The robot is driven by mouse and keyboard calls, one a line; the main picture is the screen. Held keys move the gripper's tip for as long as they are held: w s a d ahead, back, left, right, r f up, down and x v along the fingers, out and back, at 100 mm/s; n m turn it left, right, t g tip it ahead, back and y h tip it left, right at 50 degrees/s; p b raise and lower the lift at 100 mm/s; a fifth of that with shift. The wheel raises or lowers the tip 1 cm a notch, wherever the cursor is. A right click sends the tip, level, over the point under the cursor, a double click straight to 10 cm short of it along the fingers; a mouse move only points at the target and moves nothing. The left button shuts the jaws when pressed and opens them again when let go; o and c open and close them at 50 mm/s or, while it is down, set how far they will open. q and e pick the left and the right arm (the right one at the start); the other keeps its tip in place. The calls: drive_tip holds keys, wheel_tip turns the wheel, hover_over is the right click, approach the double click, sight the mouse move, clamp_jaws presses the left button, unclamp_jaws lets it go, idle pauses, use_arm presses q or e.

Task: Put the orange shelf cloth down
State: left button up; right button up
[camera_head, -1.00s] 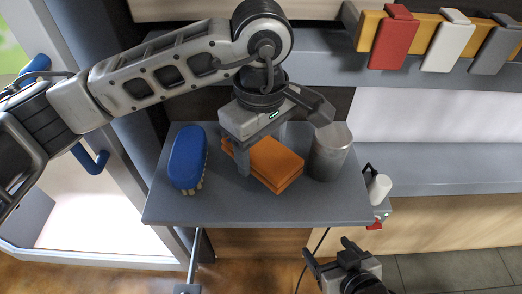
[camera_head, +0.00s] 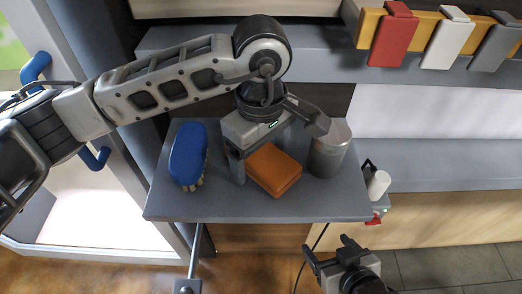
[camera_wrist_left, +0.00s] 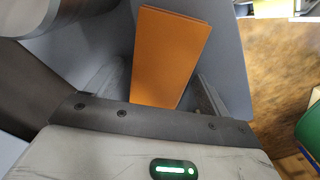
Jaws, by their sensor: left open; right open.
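The orange shelf cloth (camera_head: 273,169) lies folded flat on the grey shelf (camera_head: 240,207), between a blue brush and a metal cup. My left gripper (camera_head: 262,160) is open above and behind the cloth, with one finger on its left side. In the left wrist view the cloth (camera_wrist_left: 167,55) lies between the two spread fingers (camera_wrist_left: 160,90), with a gap beside it. My right gripper (camera_head: 328,257) is open and empty, low at the bottom of the head view, in front of the shelf.
Red (camera_head: 393,38), white (camera_head: 447,40) and grey cloths hang on a rail at upper right. A white bottle (camera_head: 378,185) is right of the shelf.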

sight(261, 154)
use_arm(q)
wheel_tip(261, 154, up, 12)
drive_tip(key=b, duration=0.2)
drive_tip(key=shift+r, duration=0.15)
idle(0.4)
